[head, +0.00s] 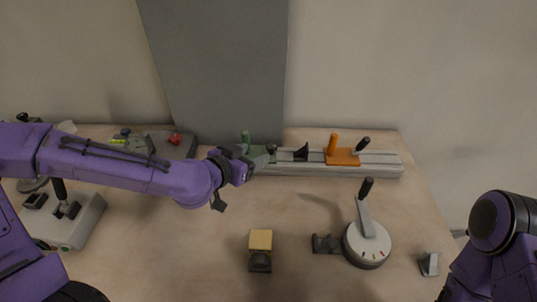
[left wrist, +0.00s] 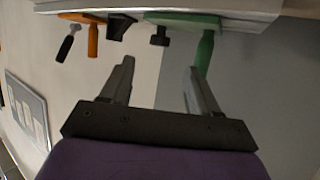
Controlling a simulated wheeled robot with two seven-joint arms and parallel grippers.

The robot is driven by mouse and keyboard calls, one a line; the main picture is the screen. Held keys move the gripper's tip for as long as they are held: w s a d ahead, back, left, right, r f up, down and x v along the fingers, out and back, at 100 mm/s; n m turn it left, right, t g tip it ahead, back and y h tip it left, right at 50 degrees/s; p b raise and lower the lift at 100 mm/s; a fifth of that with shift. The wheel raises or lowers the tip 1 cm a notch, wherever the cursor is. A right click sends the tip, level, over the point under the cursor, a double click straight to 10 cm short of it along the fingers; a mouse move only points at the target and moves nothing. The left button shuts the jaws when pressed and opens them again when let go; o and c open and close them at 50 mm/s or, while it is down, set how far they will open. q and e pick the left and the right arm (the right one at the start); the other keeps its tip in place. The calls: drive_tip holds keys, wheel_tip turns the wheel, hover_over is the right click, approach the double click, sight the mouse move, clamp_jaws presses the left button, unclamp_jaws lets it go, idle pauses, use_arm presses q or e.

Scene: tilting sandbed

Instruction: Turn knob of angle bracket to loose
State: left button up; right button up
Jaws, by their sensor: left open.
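A pale rail (head: 385,168) at the back of the table carries a green block with an upright green handle (head: 245,138) and an orange block (head: 342,157) with an orange handle and a black-tipped lever. A black wedge (head: 301,153) sits between them. My left gripper (head: 264,157) is open and empty at the green block, partly covering it. In the left wrist view the green handle (left wrist: 205,52) and a small black knob (left wrist: 160,37) lie beyond the open fingers (left wrist: 158,75), apart from them. I cannot tell which part is the angle bracket. My right gripper is out of view.
A round white dial (head: 367,244) with a black-tipped lever stands front right, beside a dark block (head: 326,243). A yellow-topped block (head: 260,250) and a small grey bracket (head: 429,264) stand near the front. A grey panel (head: 215,70) rises behind the rail.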

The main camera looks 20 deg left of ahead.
sight(271, 146)
use_arm(q)
drive_tip(key=x, duration=0.8)
drive_tip(key=shift+w+d+f+b, duration=0.1)
drive_tip(key=shift+w+b, duration=0.15)
drive_tip(key=shift+b, duration=0.05)
drive_tip(key=c, duration=1)
